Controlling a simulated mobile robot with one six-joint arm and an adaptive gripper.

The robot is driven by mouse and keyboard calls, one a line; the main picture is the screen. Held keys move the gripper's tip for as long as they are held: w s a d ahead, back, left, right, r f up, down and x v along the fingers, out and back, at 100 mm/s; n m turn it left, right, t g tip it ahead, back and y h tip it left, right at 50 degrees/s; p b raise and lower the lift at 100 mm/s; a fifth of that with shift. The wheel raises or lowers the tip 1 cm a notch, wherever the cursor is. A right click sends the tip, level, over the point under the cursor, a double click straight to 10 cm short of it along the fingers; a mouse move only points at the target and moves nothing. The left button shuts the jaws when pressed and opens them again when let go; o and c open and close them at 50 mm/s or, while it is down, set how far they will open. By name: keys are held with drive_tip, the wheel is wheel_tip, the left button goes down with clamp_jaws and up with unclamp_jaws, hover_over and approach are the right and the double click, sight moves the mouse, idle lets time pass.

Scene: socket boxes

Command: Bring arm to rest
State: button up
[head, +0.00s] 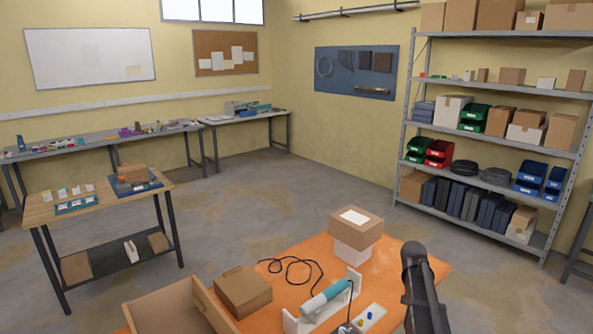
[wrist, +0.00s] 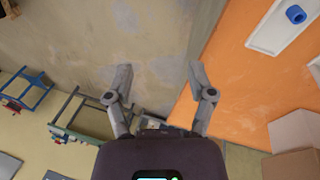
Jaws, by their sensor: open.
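My gripper (wrist: 158,75) is open and empty in the wrist view, its two fingers spread apart. Bare concrete floor shows between and beyond the fingers, beside the edge of the orange table top (wrist: 240,75). The gripper touches nothing that I can see. In the head view my dark arm rises at the lower right, over the right part of the orange table (head: 285,255). The gripper's fingers cannot be made out there.
On the orange table are a teal cylindrical tool (head: 327,298) in a white stand, a black cable (head: 290,266), a small white plate (head: 369,317) and cardboard boxes (head: 243,291). A wooden workbench (head: 100,218) stands left, a loaded shelf (head: 480,212) right. Open floor lies between.

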drive_tip(key=s+a+n+y, duration=0.1)
drive_tip(key=s+a+n, duration=0.2)
drive_tip(key=s+a, duration=0.5)
drive_tip(key=s+a+n+t+y, duration=0.1)
drive_tip(key=s+a+n, duration=0.3)
drive_tip(key=s+a, duration=0.4)
drive_tip(key=a, duration=0.6)
drive_tip(key=shift+s+a+f+n+y, duration=0.25)
drive_tip(key=shift+a+f+n+y, duration=0.05)
drive_tip(key=shift+f+y, duration=0.1)
